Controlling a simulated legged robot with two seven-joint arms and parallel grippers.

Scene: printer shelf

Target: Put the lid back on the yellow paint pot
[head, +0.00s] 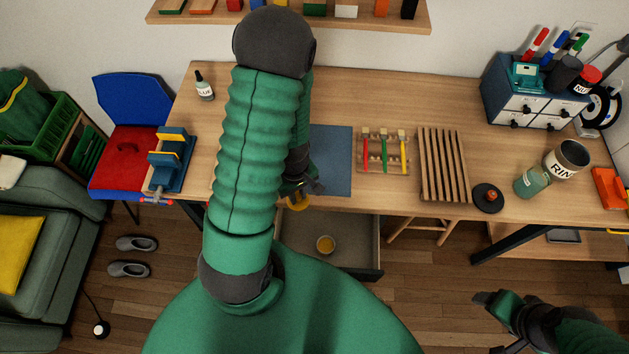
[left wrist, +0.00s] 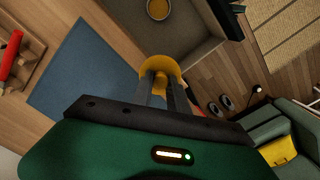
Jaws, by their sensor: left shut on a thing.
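A round yellow lid (head: 298,203) is held by my left gripper (head: 304,188) near the front edge of the desk, beside the open drawer. In the left wrist view the lid (left wrist: 160,68) sits at the tips of the two grey fingers (left wrist: 162,88), which are shut on it. The yellow paint pot (head: 325,244) stands inside the open drawer, apart from the lid. The pot also shows at the top of the left wrist view (left wrist: 158,9). My right gripper (head: 488,322) is at the lower right, away from the desk, and its jaw opening is unclear.
The open drawer (head: 368,250) sticks out below the desk. A blue mat (head: 335,160), a brush rack (head: 384,172), a slatted rack (head: 442,165) and a blue vise (head: 170,165) occupy the desk. A stool (head: 420,231) stands right of the drawer.

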